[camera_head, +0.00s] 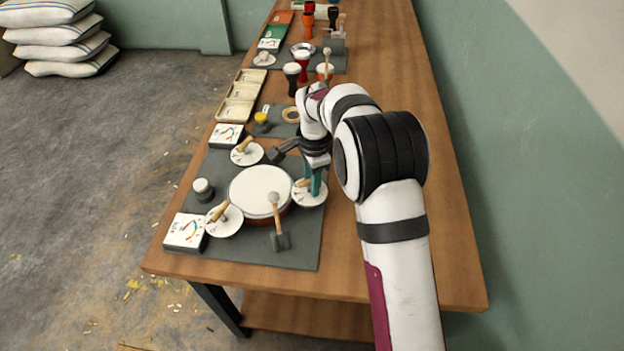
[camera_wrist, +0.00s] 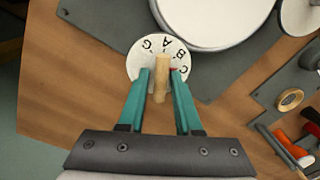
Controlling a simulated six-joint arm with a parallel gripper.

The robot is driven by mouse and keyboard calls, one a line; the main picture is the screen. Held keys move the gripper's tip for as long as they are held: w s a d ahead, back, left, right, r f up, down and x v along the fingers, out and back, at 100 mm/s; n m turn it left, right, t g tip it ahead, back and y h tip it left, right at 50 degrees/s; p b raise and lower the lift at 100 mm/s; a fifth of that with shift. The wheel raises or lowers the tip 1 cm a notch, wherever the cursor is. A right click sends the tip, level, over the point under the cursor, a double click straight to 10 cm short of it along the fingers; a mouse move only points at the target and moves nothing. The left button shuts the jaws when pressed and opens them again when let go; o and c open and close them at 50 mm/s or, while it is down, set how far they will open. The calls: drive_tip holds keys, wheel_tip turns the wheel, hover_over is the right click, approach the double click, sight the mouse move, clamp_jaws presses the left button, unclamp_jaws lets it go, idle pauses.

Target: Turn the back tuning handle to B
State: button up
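A white round dial (camera_head: 309,199) stands at the right of the drum (camera_head: 260,188). In the wrist view the same dial (camera_wrist: 137,60) shows printed letters, A and B among them, along its drum side. A wooden tuning handle (camera_wrist: 159,86) lies across it, its far end near the letters; the exact letter it points to is hard to tell. My gripper (camera_wrist: 160,78) has its teal fingers on either side of this handle, with narrow gaps showing. In the head view my gripper (camera_head: 311,183) is over this dial and hides much of the handle.
Two more dials with wooden handles stand left of the drum, a front one (camera_head: 225,222) and a back one (camera_head: 248,153). Gauge boxes (camera_head: 185,231) line the mat's left. Small drums (camera_head: 293,78) stand farther back.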

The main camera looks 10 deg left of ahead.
clamp_jaws()
drive_tip(key=shift+n, duration=0.3)
drive_tip(key=n, duration=0.3)
drive_tip(key=shift+w+a, duration=0.1)
drive_tip(key=shift+n, duration=2)
drive_tip(key=shift+a, duration=0.1)
drive_tip(key=shift+o, duration=1.7)
unclamp_jaws()
